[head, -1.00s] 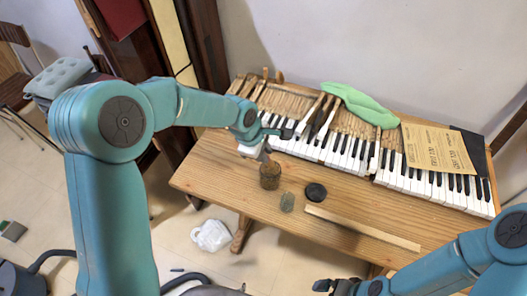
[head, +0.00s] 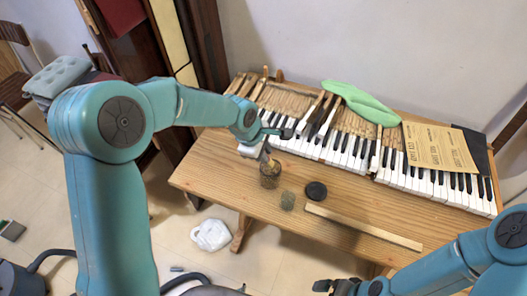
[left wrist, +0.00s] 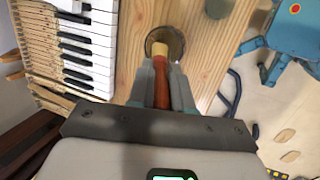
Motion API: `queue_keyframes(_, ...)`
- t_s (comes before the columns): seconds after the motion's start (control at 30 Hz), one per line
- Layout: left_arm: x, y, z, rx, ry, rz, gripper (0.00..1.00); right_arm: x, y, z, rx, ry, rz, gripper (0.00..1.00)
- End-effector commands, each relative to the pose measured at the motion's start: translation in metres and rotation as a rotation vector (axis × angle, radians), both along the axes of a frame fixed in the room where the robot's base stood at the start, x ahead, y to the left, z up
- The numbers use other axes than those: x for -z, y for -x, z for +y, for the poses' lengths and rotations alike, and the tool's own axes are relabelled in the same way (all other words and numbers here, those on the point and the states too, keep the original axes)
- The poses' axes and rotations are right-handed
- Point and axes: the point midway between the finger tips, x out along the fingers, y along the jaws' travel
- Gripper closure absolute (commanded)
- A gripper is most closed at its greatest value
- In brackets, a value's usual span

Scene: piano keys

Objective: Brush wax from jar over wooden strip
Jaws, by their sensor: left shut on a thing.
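My left gripper (head: 266,140) is above the jar and shut on a brush. The brush's red-brown handle (left wrist: 161,95) shows between the fingers in the left wrist view, with a pale collar toward its far end. The brush (head: 265,155) points down at the brown jar (head: 270,180), which also shows in the left wrist view (left wrist: 176,36). The bristles are hidden, so I cannot tell how deep they are in the jar. The pale wooden strip (head: 362,226) lies flat near the table's front edge. My right gripper (head: 326,286) is at the bottom edge; its jaws are unclear.
A black round lid (head: 316,190) and a small grey-green block (head: 287,201) lie between jar and strip. The keyboard (head: 340,150) runs along the back of the wooden table (head: 215,170), with a green cloth (head: 358,103) and a brown paper sheet (head: 438,147) on it.

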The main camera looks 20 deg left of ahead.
Motion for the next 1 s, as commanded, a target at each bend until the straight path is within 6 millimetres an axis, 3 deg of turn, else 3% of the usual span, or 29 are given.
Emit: queue_keyframes(1.0, 0.0025, 0.0008, -0.0001, 0.001, 0.0, 0.004, 1.0, 0.0062, 0.0, 0.0, 0.0, 0.0, 0.0, 0.0)
